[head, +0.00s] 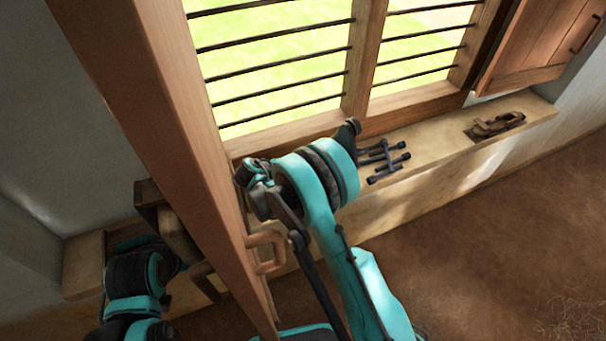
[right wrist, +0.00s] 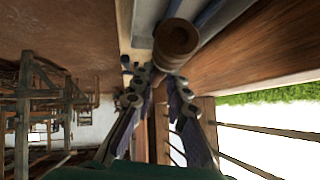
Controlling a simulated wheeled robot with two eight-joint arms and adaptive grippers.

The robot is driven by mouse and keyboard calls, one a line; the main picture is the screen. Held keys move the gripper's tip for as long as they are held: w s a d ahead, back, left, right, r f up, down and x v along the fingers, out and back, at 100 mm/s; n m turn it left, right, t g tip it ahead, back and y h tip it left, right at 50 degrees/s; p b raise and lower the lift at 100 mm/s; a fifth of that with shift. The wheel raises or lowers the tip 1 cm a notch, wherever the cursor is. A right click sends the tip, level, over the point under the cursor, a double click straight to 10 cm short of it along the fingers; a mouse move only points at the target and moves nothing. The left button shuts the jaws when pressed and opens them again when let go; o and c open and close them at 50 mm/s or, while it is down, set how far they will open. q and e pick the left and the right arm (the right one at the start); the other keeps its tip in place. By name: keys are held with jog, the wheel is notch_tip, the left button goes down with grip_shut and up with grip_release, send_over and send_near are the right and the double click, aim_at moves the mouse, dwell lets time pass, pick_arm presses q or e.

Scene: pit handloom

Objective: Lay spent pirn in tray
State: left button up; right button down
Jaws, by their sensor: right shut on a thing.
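My right gripper (head: 250,178) is beside the big wooden post in the head view, its fingertips hard to make out there. In the right wrist view its two dark fingers (right wrist: 157,82) are closed in around a brown round piece (right wrist: 177,38) with a hole in its end, seen end-on. This looks like the spent pirn, but its length is hidden. My left arm shows at the lower left of the head view, and its gripper is hidden behind the post. I cannot clearly pick out the tray.
Several dark spool-like pieces (head: 386,161) lie on the window sill (head: 440,150). A wooden piece sits in a dark shallow holder (head: 495,125) farther right. The wooden post (head: 190,150) crosses the left, with a wooden loop (head: 268,252) on its side. The sill between is clear.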

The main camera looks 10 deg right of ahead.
jog(key=shift+w+a+m+g, duration=0.1)
jog(key=shift+a+m+g, duration=0.2)
jog(key=shift+m, duration=0.3)
jog(key=shift+f, duration=0.15)
notch_tip(320, 180, down, 7)
jog(key=b, duration=0.5)
jog(key=shift+d+f, duration=0.1)
jog(key=shift+f+b, duration=0.55)
jog(key=c, duration=1.4)
grip_release()
jog(key=shift+c, duration=0.2)
